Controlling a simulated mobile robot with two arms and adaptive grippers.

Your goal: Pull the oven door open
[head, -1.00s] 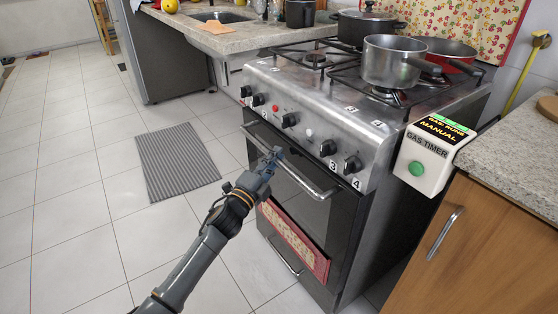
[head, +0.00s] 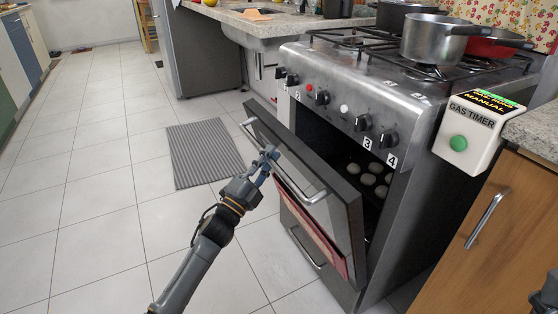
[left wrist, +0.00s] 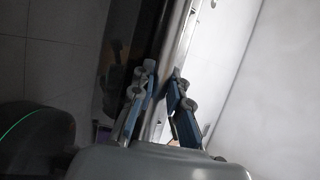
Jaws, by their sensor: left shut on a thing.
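The oven door (head: 345,225) of the steel stove is partly open, its top edge tilted out from the oven body. Its bar handle (head: 303,191) runs across the upper front of the door. In the left wrist view the two fingers (left wrist: 160,95) sit on either side of the shiny handle bar (left wrist: 178,45).
Several pale round pieces (head: 369,179) lie inside the oven. Pots (head: 434,38) stand on the stove top. A gas timer box (head: 468,130) and a wooden cabinet (head: 500,225) are at the right. A grey striped mat (head: 203,152) lies on the open tiled floor at left.

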